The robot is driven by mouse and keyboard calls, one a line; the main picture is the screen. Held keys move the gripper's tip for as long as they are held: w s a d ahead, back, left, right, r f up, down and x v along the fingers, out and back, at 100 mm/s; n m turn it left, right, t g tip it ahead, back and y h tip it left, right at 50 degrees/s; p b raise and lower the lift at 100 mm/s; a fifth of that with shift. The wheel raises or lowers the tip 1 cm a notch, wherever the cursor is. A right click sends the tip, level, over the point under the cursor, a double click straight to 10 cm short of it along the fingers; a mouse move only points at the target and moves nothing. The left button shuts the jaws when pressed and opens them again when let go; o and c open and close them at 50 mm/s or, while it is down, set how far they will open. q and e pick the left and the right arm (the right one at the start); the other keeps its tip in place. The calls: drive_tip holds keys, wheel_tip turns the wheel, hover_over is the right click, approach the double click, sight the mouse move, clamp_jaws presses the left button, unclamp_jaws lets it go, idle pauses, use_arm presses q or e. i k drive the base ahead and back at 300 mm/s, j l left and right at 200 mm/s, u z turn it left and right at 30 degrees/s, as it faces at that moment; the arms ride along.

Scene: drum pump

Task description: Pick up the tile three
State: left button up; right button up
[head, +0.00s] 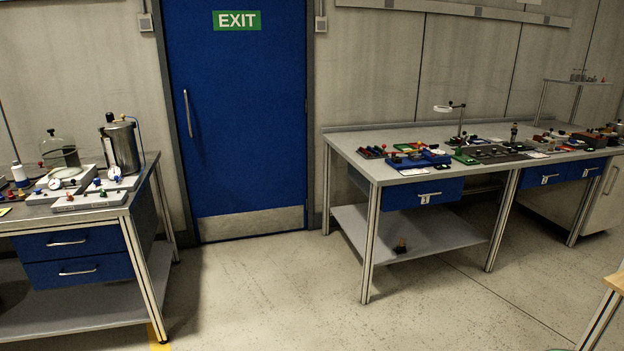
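I cannot make out any piece as tile three. Small flat pieces and devices lie on the right workbench (390,144), too small to tell apart. Among them are a blue device (418,159), a green flat piece (465,158) and a dark flat panel (492,153). White labels with marks too small to read are on the blue drawers (410,195) below. Neither of my grippers is in view.
A left workbench (100,212) carries a metal canister (122,148) and a glass bell (60,152). A closed blue door (240,110) stands between the benches. A small dark object (401,247) sits on the right bench's lower shelf. The floor (270,290) between the benches is clear.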

sight(481, 154)
drive_tip(key=i+j, duration=0.15)
drive_tip(key=i, duration=0.5)
drive_tip(key=i+j, duration=0.15)
drive_tip(key=i, duration=0.5)
drive_tip(key=i+j, duration=0.2)
drive_tip(key=i, duration=0.45)
drive_tip(key=i+l+z, duration=0.15)
drive_tip(key=i+z, duration=0.15)
drive_tip(key=z, duration=0.15)
drive_tip(key=i+z, duration=0.65)
drive_tip(key=z, duration=0.2)
drive_tip(key=i+j+z, duration=0.25)
drive_tip(key=z, duration=0.15)
drive_tip(key=i+l+z, duration=0.1)
drive_tip(key=i+z, duration=0.4)
drive_tip(key=i, duration=0.5)
drive_tip(key=i+l+u, duration=0.35)
drive_tip(key=i, duration=0.2)
drive_tip(key=i+l+u, duration=0.35)
drive_tip(key=i+l, duration=0.15)
drive_tip(key=i+l+u, duration=0.4)
drive_tip(key=l, duration=0.2)
